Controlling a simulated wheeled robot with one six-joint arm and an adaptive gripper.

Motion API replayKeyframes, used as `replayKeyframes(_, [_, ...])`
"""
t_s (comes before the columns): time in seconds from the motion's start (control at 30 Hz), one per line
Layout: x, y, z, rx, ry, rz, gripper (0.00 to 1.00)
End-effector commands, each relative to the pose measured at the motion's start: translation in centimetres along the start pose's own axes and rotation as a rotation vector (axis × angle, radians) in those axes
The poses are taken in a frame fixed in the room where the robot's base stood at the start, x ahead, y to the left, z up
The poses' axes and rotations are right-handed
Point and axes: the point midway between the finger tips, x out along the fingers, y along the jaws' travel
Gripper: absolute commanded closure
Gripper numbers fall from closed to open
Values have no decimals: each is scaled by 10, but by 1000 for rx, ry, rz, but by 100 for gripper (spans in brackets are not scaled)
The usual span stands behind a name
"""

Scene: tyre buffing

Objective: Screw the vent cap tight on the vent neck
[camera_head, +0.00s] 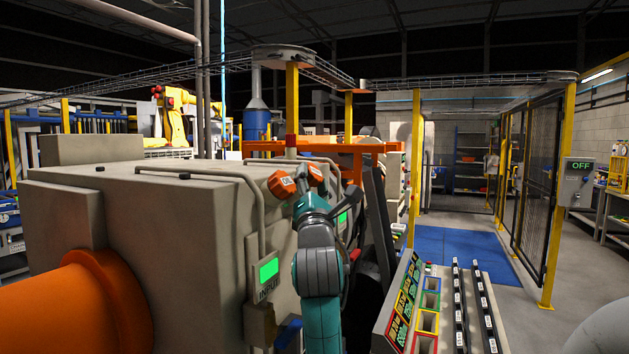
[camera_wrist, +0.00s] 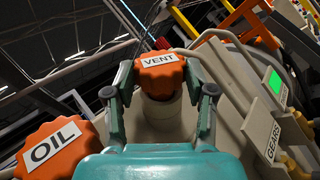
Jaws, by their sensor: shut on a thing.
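The orange vent cap (camera_wrist: 158,77), with a white VENT label, sits between the fingers of my gripper (camera_wrist: 160,84) in the wrist view. My gripper is shut on it, one finger on each side. The pale vent neck (camera_wrist: 161,114) shows directly under the cap, in line with it. How far the cap is seated on the neck cannot be told. In the head view the vent cap (camera_head: 316,173) is partly hidden behind my teal gripper (camera_head: 312,188), on top of the beige machine housing.
An orange OIL cap (camera_head: 282,184) stands close to the left of my gripper; it also shows large in the wrist view (camera_wrist: 55,148). A beige pipe (camera_head: 225,171) runs over the housing (camera_head: 150,215). A green-lit INPUT panel (camera_head: 268,272) is on the housing's side.

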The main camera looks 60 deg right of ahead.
Motion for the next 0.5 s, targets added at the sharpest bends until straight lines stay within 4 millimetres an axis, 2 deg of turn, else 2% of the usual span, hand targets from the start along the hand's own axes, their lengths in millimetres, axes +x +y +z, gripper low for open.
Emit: replayKeyframes(0.5, [0, 0, -10, -1, 0, 0, 94])
